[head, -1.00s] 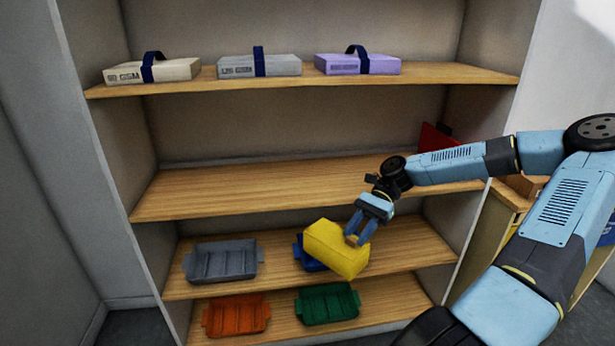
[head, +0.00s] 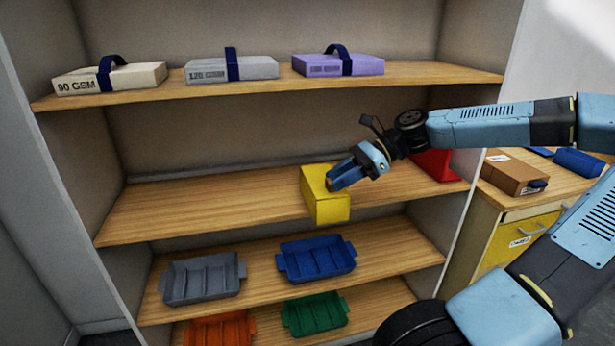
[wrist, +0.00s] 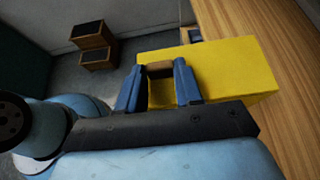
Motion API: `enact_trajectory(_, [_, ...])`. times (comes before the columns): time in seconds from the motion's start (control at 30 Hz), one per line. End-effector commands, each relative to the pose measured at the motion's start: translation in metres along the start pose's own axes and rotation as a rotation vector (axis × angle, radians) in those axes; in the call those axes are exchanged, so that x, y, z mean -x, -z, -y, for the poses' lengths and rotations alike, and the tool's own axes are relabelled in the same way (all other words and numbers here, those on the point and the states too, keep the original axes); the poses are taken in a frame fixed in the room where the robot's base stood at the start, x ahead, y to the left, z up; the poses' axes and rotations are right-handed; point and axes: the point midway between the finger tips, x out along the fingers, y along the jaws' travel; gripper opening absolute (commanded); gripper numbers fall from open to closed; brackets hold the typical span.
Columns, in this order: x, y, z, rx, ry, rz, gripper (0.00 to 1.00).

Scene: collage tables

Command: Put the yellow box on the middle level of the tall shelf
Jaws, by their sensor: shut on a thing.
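My gripper (head: 345,178) is shut on the yellow box (head: 326,205). In the head view the box is at the front edge of the middle level (head: 200,205) of the tall shelf, its near face overlapping that edge. I cannot tell whether it touches the board. In the wrist view the yellow box (wrist: 225,75) lies between and beyond the blue fingers (wrist: 158,88), with wooden board to its right. The middle level is bare to the left of the box.
A red box (head: 435,163) stands at the right end of the middle level. The top level holds cream (head: 110,78), grey (head: 232,68) and purple (head: 338,66) packs. Grey (head: 203,277) and blue (head: 316,258) trays lie below. A side cabinet (head: 515,235) stands right.

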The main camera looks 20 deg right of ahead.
Motion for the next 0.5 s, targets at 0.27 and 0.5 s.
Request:
enact_trajectory(0.27, [-0.006, -0.004, 0.053, 0.008, -0.01, 0.003, 0.0])
enact_trajectory(0.5, [-0.009, -0.004, 0.101, 0.009, -0.013, 0.003, 0.0])
